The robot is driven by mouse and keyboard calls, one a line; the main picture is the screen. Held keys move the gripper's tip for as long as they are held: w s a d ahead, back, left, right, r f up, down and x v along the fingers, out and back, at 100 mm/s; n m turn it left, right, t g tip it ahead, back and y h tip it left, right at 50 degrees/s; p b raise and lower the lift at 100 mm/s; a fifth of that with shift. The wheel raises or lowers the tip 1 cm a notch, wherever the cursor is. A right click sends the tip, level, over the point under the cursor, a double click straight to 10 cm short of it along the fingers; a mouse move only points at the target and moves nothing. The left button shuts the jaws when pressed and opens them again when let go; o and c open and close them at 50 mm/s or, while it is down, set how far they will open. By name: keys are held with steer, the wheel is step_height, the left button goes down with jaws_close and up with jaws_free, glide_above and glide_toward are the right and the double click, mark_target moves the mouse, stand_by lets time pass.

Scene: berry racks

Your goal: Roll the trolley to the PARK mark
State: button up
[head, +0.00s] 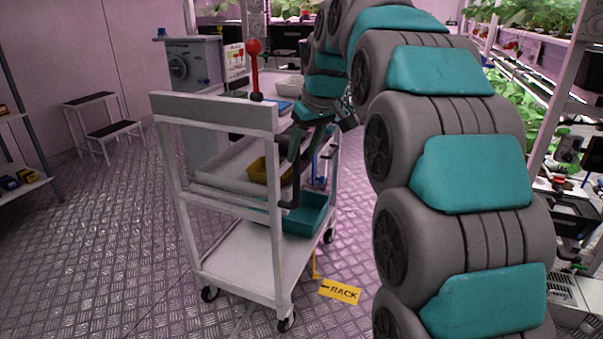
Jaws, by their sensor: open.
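The trolley (240,255) is a pale grey frame on castors with stacked shelves, standing upright on the floor left of my arm. A white tray (225,172), a yellow bin (258,172) and a teal bin (308,216) are on it. My gripper (312,168) is open at the trolley's right side. One dark finger reaches down in front of the bins; I cannot tell whether it touches the trolley.
A grey step stool (103,125) stands at the back left, with a shelf (25,187) at the left edge. A grey cabinet (190,65) is behind the trolley. Plant racks (545,35) line the right. The metal floor (110,240) left of the trolley is clear.

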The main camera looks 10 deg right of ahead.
mark_target(298, 165)
steer(key=shift+x, duration=3.85)
jaws_close()
